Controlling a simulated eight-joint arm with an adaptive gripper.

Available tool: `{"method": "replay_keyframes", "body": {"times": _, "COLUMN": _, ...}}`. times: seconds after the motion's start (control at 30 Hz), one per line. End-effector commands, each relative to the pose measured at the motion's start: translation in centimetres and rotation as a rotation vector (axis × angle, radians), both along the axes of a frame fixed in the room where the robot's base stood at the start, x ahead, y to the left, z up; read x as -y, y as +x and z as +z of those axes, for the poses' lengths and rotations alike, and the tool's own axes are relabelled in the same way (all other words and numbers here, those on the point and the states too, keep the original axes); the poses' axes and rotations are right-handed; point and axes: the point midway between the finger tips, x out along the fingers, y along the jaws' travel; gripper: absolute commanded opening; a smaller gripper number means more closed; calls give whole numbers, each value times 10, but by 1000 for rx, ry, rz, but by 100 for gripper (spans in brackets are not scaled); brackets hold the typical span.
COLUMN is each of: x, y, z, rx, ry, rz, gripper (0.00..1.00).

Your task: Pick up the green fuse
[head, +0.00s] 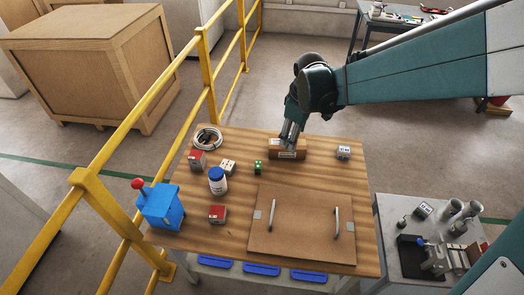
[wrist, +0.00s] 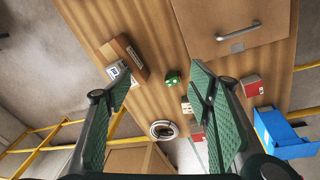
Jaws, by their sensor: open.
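The green fuse (head: 258,167) is a small green block on the wooden table (head: 310,177), near the middle of its far half. In the wrist view the green fuse (wrist: 172,78) lies beyond my fingertips, in the gap between them. My gripper (head: 287,143) is above the far edge of the table, by a brown cardboard box (head: 288,153), up and to the right of the fuse. In the wrist view my gripper (wrist: 160,80) has its two green fingers wide apart with nothing between them.
Around the fuse stand a beige block (head: 228,167), a white-and-blue bottle (head: 217,181), red blocks (head: 217,214), a cable coil (head: 208,138) and a white block (head: 343,152). A brown board (head: 300,225) with two handles lies nearer. A blue box with a red knob (head: 160,207) stands left.

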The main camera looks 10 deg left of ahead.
Motion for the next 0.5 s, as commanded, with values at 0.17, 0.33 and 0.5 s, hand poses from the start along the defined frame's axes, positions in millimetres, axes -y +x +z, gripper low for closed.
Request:
{"method": "replay_keyframes", "body": {"times": 0.17, "x": -25, "y": 16, "z": -26, "rx": -27, "ry": -21, "rz": 88, "gripper": 52}}
{"method": "replay_keyframes", "body": {"times": 0.33, "x": -48, "y": 28, "z": -53, "rx": -54, "ry": -41, "rz": 173, "gripper": 52}}
{"method": "replay_keyframes", "body": {"times": 0.5, "x": -70, "y": 39, "z": -81, "rx": -80, "ry": -59, "rz": 258, "gripper": 52}}
